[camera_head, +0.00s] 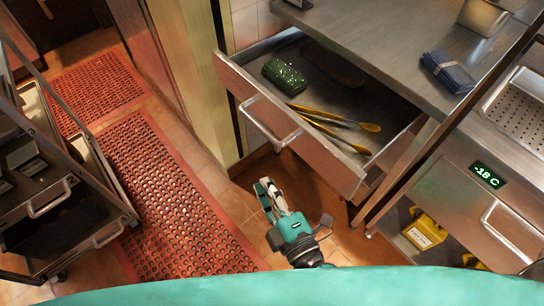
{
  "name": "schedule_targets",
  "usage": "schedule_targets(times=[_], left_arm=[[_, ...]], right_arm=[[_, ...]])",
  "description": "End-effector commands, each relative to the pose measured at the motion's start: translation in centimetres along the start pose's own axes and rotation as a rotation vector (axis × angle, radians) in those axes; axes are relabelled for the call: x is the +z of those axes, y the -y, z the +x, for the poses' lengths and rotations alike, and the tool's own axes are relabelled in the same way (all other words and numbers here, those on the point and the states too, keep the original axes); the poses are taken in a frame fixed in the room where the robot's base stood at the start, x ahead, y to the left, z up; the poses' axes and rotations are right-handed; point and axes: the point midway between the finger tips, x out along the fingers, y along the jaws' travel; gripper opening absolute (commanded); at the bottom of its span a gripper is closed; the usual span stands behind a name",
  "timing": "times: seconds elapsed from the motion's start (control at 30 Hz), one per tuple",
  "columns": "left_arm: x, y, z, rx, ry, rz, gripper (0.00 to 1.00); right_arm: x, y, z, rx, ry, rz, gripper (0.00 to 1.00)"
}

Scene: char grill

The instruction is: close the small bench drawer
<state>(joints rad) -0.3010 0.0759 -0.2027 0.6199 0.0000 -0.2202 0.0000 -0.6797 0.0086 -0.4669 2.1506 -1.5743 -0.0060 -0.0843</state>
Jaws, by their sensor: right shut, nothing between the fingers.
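The small bench drawer (256,101) is pulled well out from under the steel bench (392,52), with its front panel and metal bar handle (284,136) facing my side. My right gripper (265,187) is below and slightly left of the handle in the picture, over the tiled floor, apart from the drawer. It is shut and empty. My left gripper is not in view.
Red perforated mats (168,205) cover the floor at left, beside a dark rack (62,190). A folded blue cloth (447,72) lies on the bench.

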Motion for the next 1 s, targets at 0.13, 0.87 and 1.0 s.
schedule_targets(times=[0.13,0.87,1.0], left_arm=[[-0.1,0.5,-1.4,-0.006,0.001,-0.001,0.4],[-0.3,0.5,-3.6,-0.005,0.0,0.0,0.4],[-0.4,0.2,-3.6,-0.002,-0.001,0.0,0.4]], right_arm=[[0.0,-0.5,1.7,0.001,0.003,0.0,0.0],[3.6,0.0,10.7,0.0,-0.002,-0.003,0.0],[3.9,0.0,10.8,0.0,-0.002,-0.002,0.0]])
